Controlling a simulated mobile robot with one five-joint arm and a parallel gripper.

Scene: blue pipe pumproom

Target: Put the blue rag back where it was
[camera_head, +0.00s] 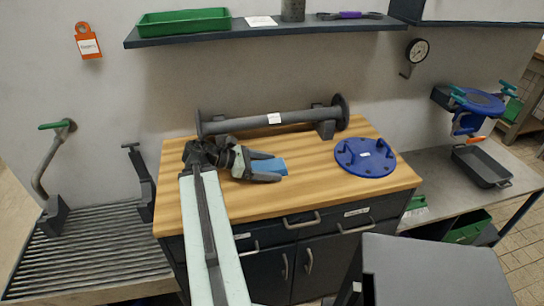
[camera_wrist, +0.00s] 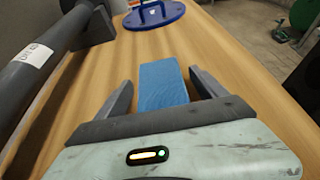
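The blue rag (camera_head: 276,166) lies on the wooden bench top (camera_head: 225,205), right of my arm's end in the head view. In the wrist view, the rag (camera_wrist: 162,85) is a flat blue rectangle between my fingers. My gripper (camera_head: 270,167) is low over the bench with its fingers apart, one on each side of the rag. In the wrist view, my gripper (camera_wrist: 161,78) shows wood beside the rag, and the fingers do not look closed on it. I cannot tell whether the rag touches the bench along its whole length.
A grey flanged pipe (camera_head: 275,119) lies along the back of the bench. A round blue flange plate (camera_head: 364,157) sits at the right. A shelf (camera_head: 265,30) with a green tray (camera_head: 185,20) hangs above. The front middle of the bench is clear.

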